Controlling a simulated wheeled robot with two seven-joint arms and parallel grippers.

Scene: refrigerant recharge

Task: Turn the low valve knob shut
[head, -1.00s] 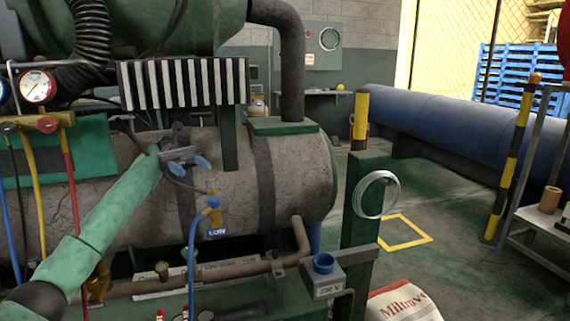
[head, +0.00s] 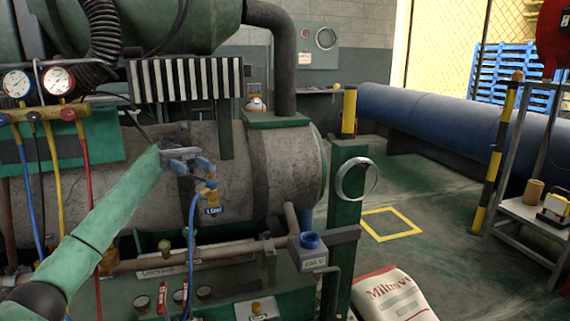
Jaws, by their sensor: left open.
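My left gripper (head: 206,166) is open and empty, in front of the grey tank. Its blue fingertips are just above and beside a brass and blue fitting (head: 210,187) with a blue LOW tag (head: 214,211). I cannot tell whether they touch it. A blue hose (head: 192,235) hangs from this fitting. At the far left, the gauge manifold (head: 18,116) carries a blue knob (head: 3,119), a black knob (head: 33,116) and a red knob (head: 68,114) under two gauges. The blue knob is cut by the picture edge. My right gripper is out of view.
The cracked grey tank (head: 285,165) fills the middle. A green post (head: 345,215) with a wire coil (head: 356,180) and a 230 V socket box (head: 308,252) stand to its right. A white sack (head: 393,297) lies at the front. The floor around the yellow square (head: 391,236) is clear.

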